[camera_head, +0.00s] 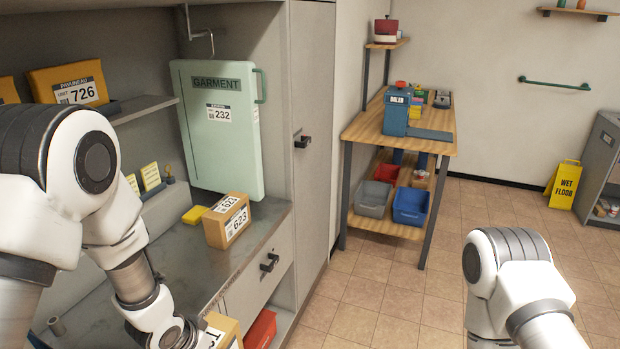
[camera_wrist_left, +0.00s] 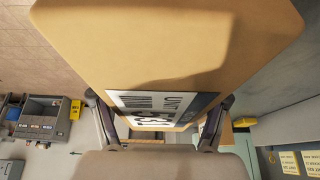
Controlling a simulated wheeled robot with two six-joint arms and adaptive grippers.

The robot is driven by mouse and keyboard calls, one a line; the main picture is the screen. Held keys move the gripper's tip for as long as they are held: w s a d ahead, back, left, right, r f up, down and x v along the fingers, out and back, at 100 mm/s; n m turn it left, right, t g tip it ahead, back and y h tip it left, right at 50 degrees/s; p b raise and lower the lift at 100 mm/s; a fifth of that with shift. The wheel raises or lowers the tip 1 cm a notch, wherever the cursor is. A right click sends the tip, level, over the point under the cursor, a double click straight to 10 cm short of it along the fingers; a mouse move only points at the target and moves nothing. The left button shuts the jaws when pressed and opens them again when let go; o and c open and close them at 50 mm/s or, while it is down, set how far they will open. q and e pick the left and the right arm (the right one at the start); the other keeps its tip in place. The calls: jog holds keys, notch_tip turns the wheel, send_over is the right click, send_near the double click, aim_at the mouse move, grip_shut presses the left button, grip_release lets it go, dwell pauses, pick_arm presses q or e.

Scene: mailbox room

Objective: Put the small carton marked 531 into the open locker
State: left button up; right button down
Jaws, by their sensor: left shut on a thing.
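My left gripper (camera_wrist_left: 159,98) is shut on a brown carton (camera_wrist_left: 165,45), with one finger on each side of it in the left wrist view. The carton's white label shows large dark digits that are foreshortened and partly cut off, so I cannot read the full number. In the head view part of this carton (camera_head: 228,328) shows at the bottom edge, below the worktop's front. My right arm enters at lower right, but its gripper is out of frame. I cannot make out an open locker in either view.
A carton marked 623 (camera_head: 228,220) and a yellow block (camera_head: 195,215) sit on the grey worktop (camera_head: 195,262). A green GARMENT case marked 232 (camera_head: 217,150) stands behind. A tall grey door (camera_head: 308,190) is closed. A wooden bench (camera_head: 430,138) stands beyond; tiled floor (camera_head: 370,310) is clear.

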pick_arm(q)
jog(key=shift+w+d+r+n+y, duration=0.15)
jog(key=shift+w+d+n+y, duration=0.25)
jog(key=shift+n, duration=0.4)
jog(key=shift+d+n, duration=0.2)
jog(key=shift+n, duration=0.5)
jog(key=shift+a+n+y, duration=0.15)
jog(key=shift+n+y, duration=0.25)
jog(key=shift+n, duration=0.1)
